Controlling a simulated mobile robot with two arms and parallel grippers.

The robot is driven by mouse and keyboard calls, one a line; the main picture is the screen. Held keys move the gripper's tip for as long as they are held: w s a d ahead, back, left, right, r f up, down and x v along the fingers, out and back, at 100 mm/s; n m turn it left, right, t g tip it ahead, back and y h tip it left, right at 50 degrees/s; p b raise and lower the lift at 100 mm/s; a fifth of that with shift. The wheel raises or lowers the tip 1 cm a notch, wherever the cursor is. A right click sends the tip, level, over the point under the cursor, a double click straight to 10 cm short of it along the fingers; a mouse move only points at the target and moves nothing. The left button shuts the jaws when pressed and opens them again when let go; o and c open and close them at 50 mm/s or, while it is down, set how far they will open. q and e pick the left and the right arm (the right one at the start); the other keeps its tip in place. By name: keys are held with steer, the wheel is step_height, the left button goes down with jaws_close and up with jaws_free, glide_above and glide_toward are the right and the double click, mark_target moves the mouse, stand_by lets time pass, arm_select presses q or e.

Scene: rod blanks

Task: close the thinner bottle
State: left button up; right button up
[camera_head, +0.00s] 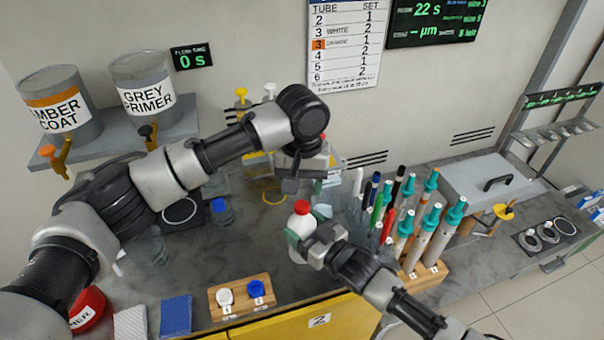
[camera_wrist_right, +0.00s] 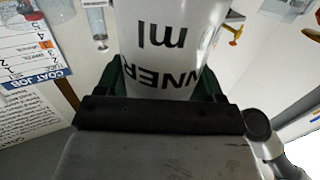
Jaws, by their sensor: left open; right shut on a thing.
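The thinner bottle (camera_head: 296,249), white with a red top (camera_head: 302,207), stands upright near the middle of the bench in the head view. My right gripper (camera_head: 303,243) is shut around its body from the front right. In the right wrist view the white bottle (camera_wrist_right: 165,45) fills the space between the green fingers (camera_wrist_right: 165,85), with upside-down lettering ending in "NNER" and "ml". The red top seems to sit on the bottle's mouth; whether it is tight I cannot tell. My left gripper (camera_head: 291,186) is open, pointing down just above and behind the red top, apparently empty.
A rack of teal-tipped tubes (camera_head: 430,228) and several pens stand close right of the bottle. A wooden block (camera_head: 240,296) holds a white and a blue cap at the front. A blue-capped jar (camera_head: 222,212) stands left.

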mark_target(302, 205)
arm_select(q)
steer(key=shift+f, duration=2.75)
steer(key=shift+c, duration=0.2)
steer(key=c, duration=0.9)
steer(key=m, duration=0.7)
steer(key=shift+m, duration=0.3)
steer(key=m, duration=0.7)
steer(key=o, duration=1)
